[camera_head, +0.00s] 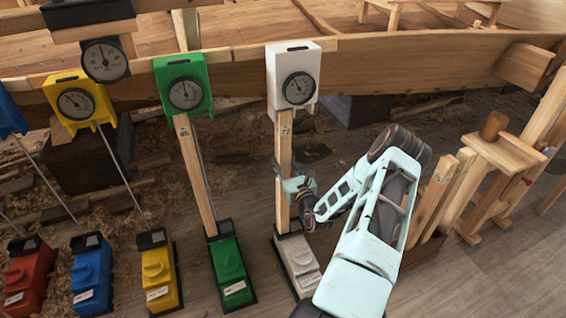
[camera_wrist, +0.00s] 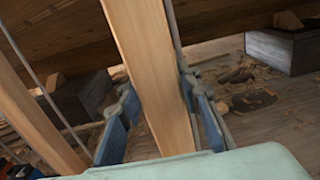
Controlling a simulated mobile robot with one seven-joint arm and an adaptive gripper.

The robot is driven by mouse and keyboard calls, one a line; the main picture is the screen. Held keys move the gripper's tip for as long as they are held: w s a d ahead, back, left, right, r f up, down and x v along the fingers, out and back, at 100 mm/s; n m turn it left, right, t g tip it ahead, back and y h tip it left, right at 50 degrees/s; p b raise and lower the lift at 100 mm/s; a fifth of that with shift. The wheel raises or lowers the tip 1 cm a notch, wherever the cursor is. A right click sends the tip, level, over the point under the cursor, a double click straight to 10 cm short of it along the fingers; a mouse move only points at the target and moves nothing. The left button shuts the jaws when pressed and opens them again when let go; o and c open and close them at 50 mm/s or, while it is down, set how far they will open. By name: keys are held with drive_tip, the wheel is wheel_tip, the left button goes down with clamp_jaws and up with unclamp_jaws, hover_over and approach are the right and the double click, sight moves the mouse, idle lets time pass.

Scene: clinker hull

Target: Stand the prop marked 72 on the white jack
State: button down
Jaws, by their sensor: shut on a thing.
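A pale wooden prop (camera_head: 284,155) stands upright at the white jack (camera_head: 297,262). Its lower end meets the jack's dark rear pad, and its upper end is just under the white gauge box (camera_head: 293,75); I cannot tell whether both ends touch. My gripper (camera_head: 293,187) is shut on this prop at mid-height. In the wrist view the prop (camera_wrist: 152,65) runs between my two blue fingers (camera_wrist: 160,120), and its ends are out of that view.
A green jack (camera_head: 231,275) with its own prop (camera_head: 195,175) stands to the left, then yellow, blue and red jacks. Thin rods run up beside the props. More props (camera_head: 437,195) stand at the right near a wooden trestle (camera_head: 503,150). The planked hull (camera_head: 400,62) is overhead.

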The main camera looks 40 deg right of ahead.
drive_tip(key=shift+f, duration=0.3)
idle(0.4)
drive_tip(key=shift+w, duration=0.2)
idle(0.6)
drive_tip(key=c, duration=1.3)
unclamp_jaws()
drive_tip(key=shift+s+f, duration=0.1)
drive_tip(key=shift+f, duration=0.1)
drive_tip(key=v, duration=1.2)
drive_tip(key=shift+d, duration=0.1)
drive_tip(key=shift+s+r, duration=0.1)
drive_tip(key=shift+s, duration=0.05)
drive_tip(key=shift+p+v, duration=0.45)
drive_tip(key=shift+v, duration=1.85)
drive_tip(key=shift+s, duration=0.15)
